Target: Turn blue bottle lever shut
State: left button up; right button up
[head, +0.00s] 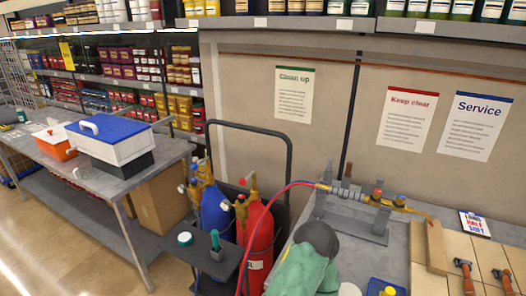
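The blue bottle (214,213) stands upright in a dark cart near the middle of the head view, left of the red bottle (260,240). Brass valve fittings (207,172) with small red parts sit on top of the blue bottle. They are too small for me to tell which part is the lever or whether it is open or shut. The lower part of the blue bottle is partly hidden by the cart's dark shelf. Neither of my grippers shows in this view, and nothing is touching the blue bottle's valve.
The cart's black handle (288,160) arches behind the bottles. A red hose (262,215) runs to a brass manifold (375,198) at right. Green-and-grey gloves (305,265) lie on the right bench. A cooler (110,140) stands on the left table. Floor shows at lower left.

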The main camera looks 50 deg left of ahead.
aim_at(195, 166)
jog(key=u, duration=2.3)
